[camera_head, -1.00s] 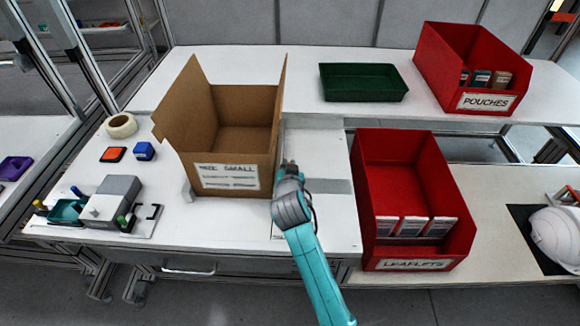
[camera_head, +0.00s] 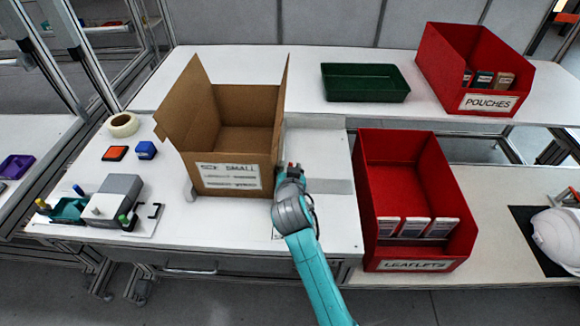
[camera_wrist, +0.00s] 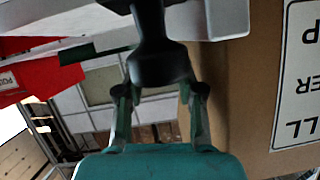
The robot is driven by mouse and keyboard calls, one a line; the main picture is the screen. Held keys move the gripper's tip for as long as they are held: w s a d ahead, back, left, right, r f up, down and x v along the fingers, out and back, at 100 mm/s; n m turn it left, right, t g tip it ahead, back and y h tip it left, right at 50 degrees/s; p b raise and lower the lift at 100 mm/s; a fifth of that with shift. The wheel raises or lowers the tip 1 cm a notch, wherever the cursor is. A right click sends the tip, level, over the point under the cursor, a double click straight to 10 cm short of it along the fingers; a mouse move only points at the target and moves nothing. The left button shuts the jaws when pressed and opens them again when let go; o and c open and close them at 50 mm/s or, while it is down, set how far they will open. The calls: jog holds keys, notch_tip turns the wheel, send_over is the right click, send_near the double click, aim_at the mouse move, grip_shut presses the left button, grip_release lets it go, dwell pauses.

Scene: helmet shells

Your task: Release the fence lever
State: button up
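A black lever handle (camera_wrist: 160,62) with a wide lower end hangs from a grey metal part (camera_wrist: 215,18) in the wrist view. My gripper (camera_wrist: 159,92) has its two teal fingers apart, one on each side of the handle's wide end. Their tips are close to it or touching; I cannot tell whether they press on it. In the head view my gripper (camera_head: 291,170) is at the right front corner of the open cardboard box (camera_head: 188,120), over the white bench. The lever is hard to make out there, hidden by my wrist.
The box's printed side is close to the fingers' right in the wrist view. A red leaflets bin (camera_head: 370,195) stands right of my arm. A green tray (camera_head: 365,97) and a red pouches bin (camera_head: 440,75) are behind. A grey device (camera_head: 118,190) is at left.

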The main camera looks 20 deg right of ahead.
jog(key=v, duration=1)
jog(key=shift+s, duration=0.2)
